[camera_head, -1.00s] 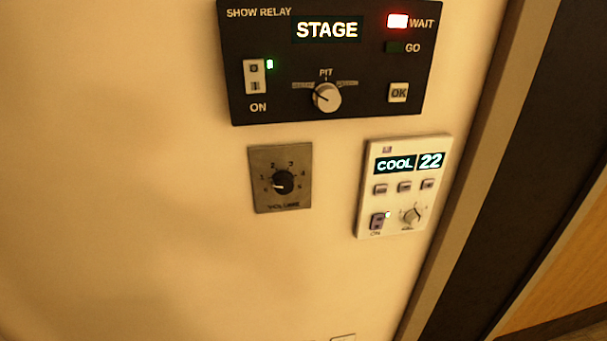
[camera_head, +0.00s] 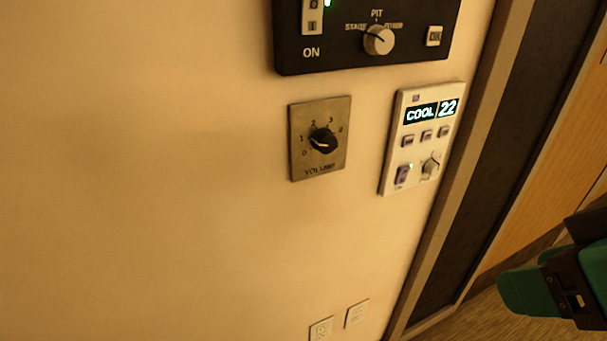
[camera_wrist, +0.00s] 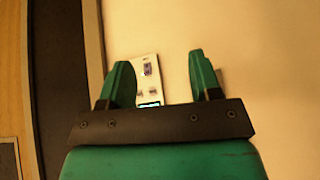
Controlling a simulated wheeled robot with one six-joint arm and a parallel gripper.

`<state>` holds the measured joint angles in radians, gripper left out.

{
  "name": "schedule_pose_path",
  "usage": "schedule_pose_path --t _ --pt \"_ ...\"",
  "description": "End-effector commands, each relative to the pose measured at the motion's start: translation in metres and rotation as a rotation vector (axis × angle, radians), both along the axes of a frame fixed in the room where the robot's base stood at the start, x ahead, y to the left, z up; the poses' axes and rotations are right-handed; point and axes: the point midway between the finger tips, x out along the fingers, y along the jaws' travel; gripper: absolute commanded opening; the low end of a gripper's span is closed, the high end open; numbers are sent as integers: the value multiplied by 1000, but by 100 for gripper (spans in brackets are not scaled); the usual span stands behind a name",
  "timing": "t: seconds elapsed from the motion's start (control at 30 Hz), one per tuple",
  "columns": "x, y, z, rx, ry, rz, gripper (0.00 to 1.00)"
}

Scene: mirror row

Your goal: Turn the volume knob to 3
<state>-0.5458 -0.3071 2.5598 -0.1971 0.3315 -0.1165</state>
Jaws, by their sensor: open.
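The volume knob (camera_head: 323,140) is a round black knob with a pale pointer mark, on a grey metal plate (camera_head: 302,170) marked 0 to 4 and VOLUME. The pale mark seems to point left and slightly down, near 0. My gripper (camera_wrist: 160,59) is open and empty in the wrist view, its two green fingers spread apart. In the head view a green and black part of my arm (camera_head: 530,292) is at the lower right, well apart from the knob.
A white COOL 22 panel (camera_head: 390,170) is right of the volume plate; it also shows between my fingers in the wrist view (camera_wrist: 145,72). A black relay panel (camera_head: 300,65) is above. Two small white plates (camera_head: 357,313) sit low. The wall left is bare.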

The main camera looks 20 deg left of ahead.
Motion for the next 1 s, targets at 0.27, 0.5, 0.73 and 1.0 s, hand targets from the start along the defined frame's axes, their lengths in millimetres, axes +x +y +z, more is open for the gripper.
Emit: schedule_pose_path --t 0.27,0.5,0.73,1.0 --pt "17 87 -18 155 -786 262 58" --pt "-7 116 16 252 -1132 365 58" --pt "4 131 26 252 -1157 370 58" --pt "23 151 29 248 -1152 360 58"
